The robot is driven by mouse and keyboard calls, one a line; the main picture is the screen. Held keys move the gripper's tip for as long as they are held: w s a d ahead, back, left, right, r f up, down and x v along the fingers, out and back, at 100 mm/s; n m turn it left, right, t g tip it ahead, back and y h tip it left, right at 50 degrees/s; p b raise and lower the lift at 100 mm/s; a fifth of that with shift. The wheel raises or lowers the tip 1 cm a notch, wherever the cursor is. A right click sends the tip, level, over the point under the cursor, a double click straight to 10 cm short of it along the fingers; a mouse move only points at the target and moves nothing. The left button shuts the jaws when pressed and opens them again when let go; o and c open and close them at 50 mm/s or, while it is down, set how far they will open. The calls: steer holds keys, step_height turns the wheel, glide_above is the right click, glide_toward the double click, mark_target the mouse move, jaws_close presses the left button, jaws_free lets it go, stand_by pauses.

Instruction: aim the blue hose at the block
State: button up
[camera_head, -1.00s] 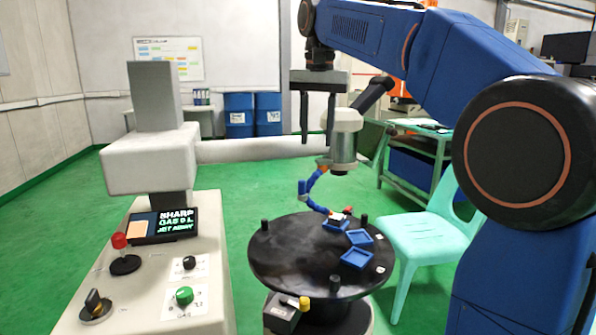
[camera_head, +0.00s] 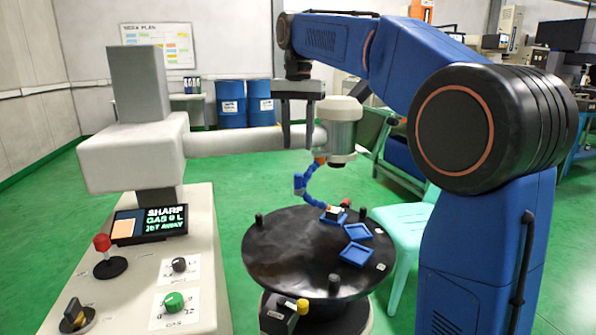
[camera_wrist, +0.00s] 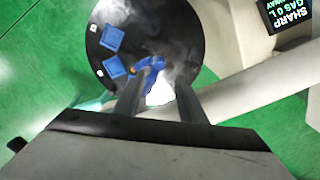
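The blue hose (camera_head: 299,184) is a jointed, curved line hanging from under the grey cylindrical head (camera_head: 341,130) of the machine. Its lower end reaches down to a small pale block (camera_head: 338,210) in a blue tray on the round black table (camera_head: 290,250). I cannot tell exactly where its tip points. My gripper (camera_head: 298,145) is open and empty, fingers down, beside the machine's horizontal arm, above and left of the hose. In the wrist view the hose (camera_wrist: 152,68) shows below and beyond my spread fingers (camera_wrist: 158,98), not between them in contact; the block cannot be made out.
The machine's thick white arm (camera_head: 225,141) runs close to my fingers. Two more blue trays (camera_head: 356,231) lie on the table, with short black posts around its rim. A console screen (camera_head: 150,224) reads "SHARP", "GAS 0 L", "JET AWAY". A pale green chair (camera_head: 403,230) stands right. Pale haze shows over the table.

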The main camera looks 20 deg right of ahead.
step_height(320, 180, down, 9)
steer(key=shift+f, duration=0.15)
steer(key=shift+c, duration=0.6)
jaws_close()
